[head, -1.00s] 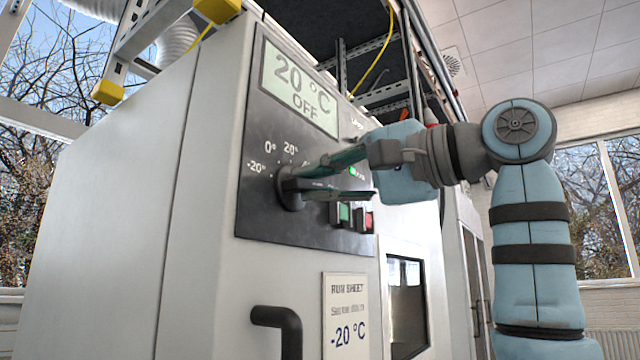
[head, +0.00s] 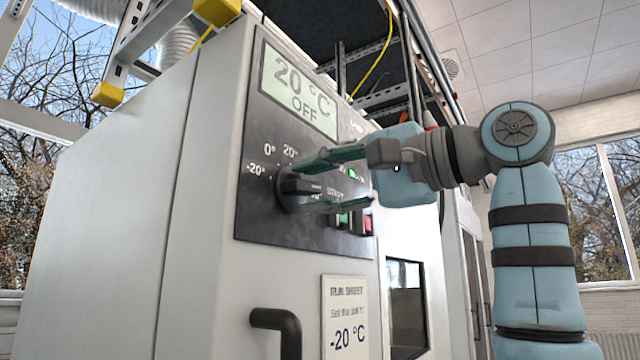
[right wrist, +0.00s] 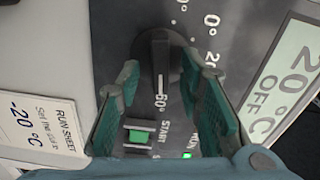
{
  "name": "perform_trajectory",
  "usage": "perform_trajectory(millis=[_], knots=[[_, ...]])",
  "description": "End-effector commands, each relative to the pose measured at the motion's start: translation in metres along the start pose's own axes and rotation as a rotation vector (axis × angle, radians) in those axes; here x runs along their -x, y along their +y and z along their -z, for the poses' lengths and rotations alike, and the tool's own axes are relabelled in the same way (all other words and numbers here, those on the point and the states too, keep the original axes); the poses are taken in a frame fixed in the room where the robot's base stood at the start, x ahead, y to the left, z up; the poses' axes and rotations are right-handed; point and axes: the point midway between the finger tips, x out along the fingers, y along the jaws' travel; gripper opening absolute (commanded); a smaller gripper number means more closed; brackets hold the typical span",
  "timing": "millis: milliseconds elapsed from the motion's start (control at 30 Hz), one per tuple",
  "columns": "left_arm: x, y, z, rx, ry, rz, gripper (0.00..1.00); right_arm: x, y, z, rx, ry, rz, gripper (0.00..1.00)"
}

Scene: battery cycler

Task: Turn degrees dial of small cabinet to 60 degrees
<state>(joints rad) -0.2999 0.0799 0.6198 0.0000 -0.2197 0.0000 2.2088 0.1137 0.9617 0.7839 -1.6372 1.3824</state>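The black degrees dial (head: 295,188) sits on the dark control panel (head: 262,215) of the pale cabinet. In the right wrist view the dial (right wrist: 157,55) has its white line pointing at the 60° mark (right wrist: 160,99). My right gripper (head: 300,187) is open, with one teal finger above the dial and one below. In the right wrist view its fingers (right wrist: 158,84) stand apart on either side of the dial, with gaps showing. The display (head: 300,92) reads 20 °C OFF. My left gripper is not in view.
A green button (head: 343,220) and a red button (head: 366,224) sit just below the lower finger. A run sheet (head: 346,318) reading -20 °C hangs below the panel. A black handle (head: 280,322) sticks out lower left of it.

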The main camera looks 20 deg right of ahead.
Motion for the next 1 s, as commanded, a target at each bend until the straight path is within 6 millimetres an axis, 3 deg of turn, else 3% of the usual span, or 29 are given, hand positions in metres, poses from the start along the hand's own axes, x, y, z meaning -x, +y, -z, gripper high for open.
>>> perform_trajectory(millis=[167, 400, 600, 1000], knots=[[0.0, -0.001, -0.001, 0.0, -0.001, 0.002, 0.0, 0.015, -0.001, 0.001, 0.001, 0.001, 0.003, 0.33], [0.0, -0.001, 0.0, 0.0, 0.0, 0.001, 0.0, 0.08, -0.001, 0.001, 0.001, 0.004, 0.004, 0.33], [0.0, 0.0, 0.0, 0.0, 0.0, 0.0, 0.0, 0.116, 0.0, 0.0, -0.001, 0.002, 0.001, 0.33], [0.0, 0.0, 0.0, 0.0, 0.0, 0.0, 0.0, 0.12, 0.0, 0.0, 0.0, 0.0, 0.0, 0.33]])
